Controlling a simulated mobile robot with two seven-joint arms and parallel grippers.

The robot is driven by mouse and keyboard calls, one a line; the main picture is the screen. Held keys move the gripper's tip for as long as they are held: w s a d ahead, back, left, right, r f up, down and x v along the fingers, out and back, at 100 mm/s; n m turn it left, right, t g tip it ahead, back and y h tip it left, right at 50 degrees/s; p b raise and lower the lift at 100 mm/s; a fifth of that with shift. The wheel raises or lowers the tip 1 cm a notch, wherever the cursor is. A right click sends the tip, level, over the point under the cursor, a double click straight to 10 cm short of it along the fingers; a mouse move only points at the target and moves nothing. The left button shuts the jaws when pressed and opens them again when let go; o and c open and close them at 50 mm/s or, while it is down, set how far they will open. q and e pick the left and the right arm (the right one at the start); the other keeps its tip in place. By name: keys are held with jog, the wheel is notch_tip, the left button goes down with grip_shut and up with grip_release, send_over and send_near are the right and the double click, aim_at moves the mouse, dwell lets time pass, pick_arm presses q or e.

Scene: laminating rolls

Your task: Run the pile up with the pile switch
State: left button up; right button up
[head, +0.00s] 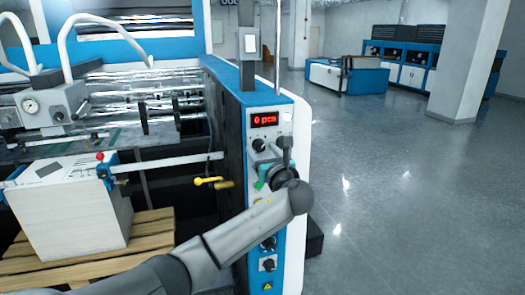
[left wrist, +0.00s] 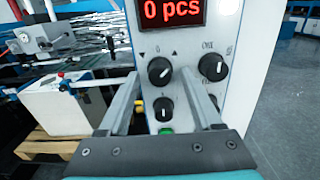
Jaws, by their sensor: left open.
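The pile (head: 75,222) is a tall white stack on a wooden pallet (head: 150,232) at the left; it also shows in the left wrist view (left wrist: 58,110). On the blue and white control panel, a black rotary switch (left wrist: 160,71) with a down and an up arrow beside it appears to be the pile switch; it also shows in the head view (head: 258,145). My left gripper (left wrist: 160,84) is open and empty in front of the panel, its fingers on either side of this switch in the picture. Contact cannot be told. In the head view the gripper (head: 276,160) hides part of the panel.
A red display (head: 265,119) above the switch reads 0 pcs. Another black knob (left wrist: 213,67) is right of the switch, a smaller knob (left wrist: 163,109) below it, and a green button (left wrist: 166,130) lower still. Yellow handle (head: 208,181) left of the panel. The floor at right is clear.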

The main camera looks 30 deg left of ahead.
pick_arm(q)
jog(key=shift+c, duration=0.3)
grip_shut()
dwell(0.3)
